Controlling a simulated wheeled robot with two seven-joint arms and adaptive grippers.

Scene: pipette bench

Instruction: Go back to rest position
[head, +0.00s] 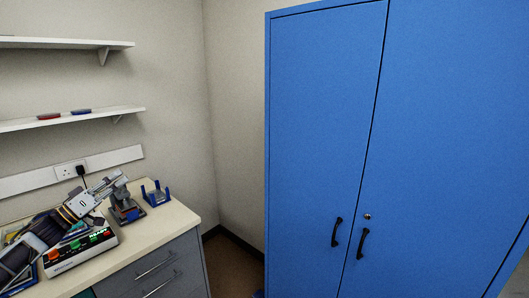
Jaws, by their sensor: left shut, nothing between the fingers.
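My left arm reaches in from the lower left over the bench. My left gripper (118,181) is shut and empty, above the bench top beside a small dark stand (127,211). Whether the gripper touches the stand cannot be told. My right gripper is not in view.
The pale bench top (178,217) has grey drawers below. A white box with coloured buttons (83,252) lies below my arm, and a blue holder (156,193) stands at the back. A tall blue cabinet (320,130) fills the right. Shelves (60,119) hang on the left wall.

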